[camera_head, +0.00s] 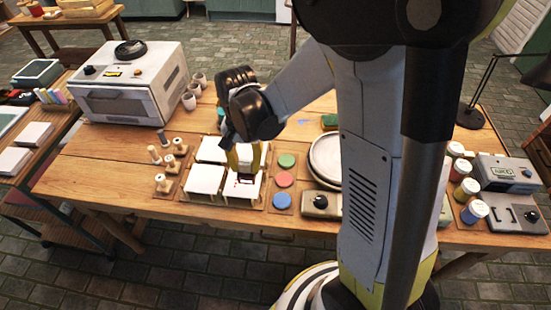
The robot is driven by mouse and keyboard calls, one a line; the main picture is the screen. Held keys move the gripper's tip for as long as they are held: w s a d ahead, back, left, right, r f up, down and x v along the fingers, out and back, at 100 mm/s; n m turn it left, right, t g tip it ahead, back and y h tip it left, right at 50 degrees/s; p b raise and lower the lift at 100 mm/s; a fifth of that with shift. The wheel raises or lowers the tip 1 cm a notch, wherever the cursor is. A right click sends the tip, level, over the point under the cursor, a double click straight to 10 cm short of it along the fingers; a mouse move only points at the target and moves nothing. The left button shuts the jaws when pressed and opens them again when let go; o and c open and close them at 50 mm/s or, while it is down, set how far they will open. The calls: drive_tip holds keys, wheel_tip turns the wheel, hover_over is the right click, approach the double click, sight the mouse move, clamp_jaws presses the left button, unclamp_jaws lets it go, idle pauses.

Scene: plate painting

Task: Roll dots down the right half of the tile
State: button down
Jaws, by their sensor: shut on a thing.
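Several white square tiles lie in a wooden tray (187,200) on the table. My gripper (246,172) points down over the near right tile (240,193). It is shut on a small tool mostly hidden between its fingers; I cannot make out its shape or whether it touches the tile. A small dark and reddish patch shows below the fingertips; I cannot tell tool from paint. No clear row of dots can be made out. The near left tile (204,181) looks plain white.
Green (287,161), red (284,179) and blue (282,201) round pads lie right of the tray. Several wooden tools (163,184) stand to its left. A kiln-like box (135,95) is at back left. My arm and column hide part of the table's right side.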

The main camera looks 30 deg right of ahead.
sight(246, 179)
drive_tip(key=shift+a+f+b, duration=0.35)
drive_tip(key=shift+f+b, duration=0.2)
drive_tip(key=shift+f, duration=0.15)
drive_tip(key=shift+f+b, duration=1.75)
drive_tip(key=shift+f, duration=0.7)
drive_tip(key=shift+f+b, duration=0.35)
drive_tip(key=shift+w+d, duration=0.15)
drive_tip(key=shift+w, duration=0.1)
drive_tip(key=shift+w+d, duration=0.1)
drive_tip(key=shift+w, duration=0.05)
drive_tip(key=shift+w+d, duration=0.25)
drive_tip(key=shift+w, duration=0.05)
drive_tip(key=shift+w+d, duration=0.25)
drive_tip(key=shift+w, duration=0.1)
